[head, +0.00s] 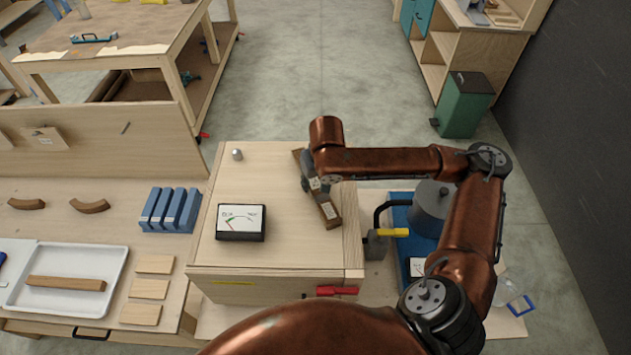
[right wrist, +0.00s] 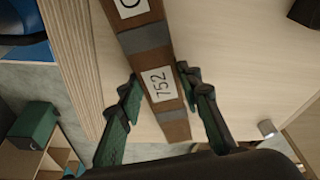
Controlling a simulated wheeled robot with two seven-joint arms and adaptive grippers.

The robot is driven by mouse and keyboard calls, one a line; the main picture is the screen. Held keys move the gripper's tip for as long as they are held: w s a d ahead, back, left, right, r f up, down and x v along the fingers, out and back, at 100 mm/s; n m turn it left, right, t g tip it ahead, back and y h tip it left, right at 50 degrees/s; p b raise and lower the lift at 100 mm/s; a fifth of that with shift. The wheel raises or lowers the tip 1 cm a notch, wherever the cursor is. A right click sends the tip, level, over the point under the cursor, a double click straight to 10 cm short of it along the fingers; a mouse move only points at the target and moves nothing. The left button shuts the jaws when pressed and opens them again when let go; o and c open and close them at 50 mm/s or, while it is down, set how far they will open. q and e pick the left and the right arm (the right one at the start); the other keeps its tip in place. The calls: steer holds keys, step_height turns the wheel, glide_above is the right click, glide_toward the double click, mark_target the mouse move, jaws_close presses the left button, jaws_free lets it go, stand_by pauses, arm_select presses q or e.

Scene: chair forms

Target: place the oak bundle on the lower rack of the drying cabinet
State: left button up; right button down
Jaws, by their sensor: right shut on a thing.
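A long brown wooden bundle (head: 329,212) with grey bands and white labels lies over the pale wooden cabinet's top (head: 280,170), near its right side. In the right wrist view the bundle (right wrist: 173,118) shows a label reading 752 and a second label cut off by the frame. My right gripper (head: 317,184) is shut on the bundle, with its green fingers (right wrist: 160,82) on either side. I cannot tell whether the bundle touches the cabinet top. The cabinet's racks are hidden from this view. My left gripper is not in view.
A meter (head: 241,222) and a small metal knob (head: 237,154) are on the cabinet top. A blue board with a grey pot (head: 432,207) stands to the right. Left are blue blocks (head: 170,209) and a white tray (head: 113,265) holding a wooden strip. A green bin (head: 463,105) stands behind right.

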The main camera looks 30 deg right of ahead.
steer(key=shift+s+r, duration=0.15)
steer(key=shift+s, duration=0.2)
steer(key=shift+w, duration=0.1)
steer(key=c, duration=1.7)
jaws_free()
steer(key=shift+w+f, duration=0.1)
steer(key=shift+f, duration=0.1)
steer(key=shift+c, duration=0.2)
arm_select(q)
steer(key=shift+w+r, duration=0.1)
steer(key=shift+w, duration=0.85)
arm_select(e)
steer(key=o, duration=0.4)
steer(key=shift+c, duration=0.2)
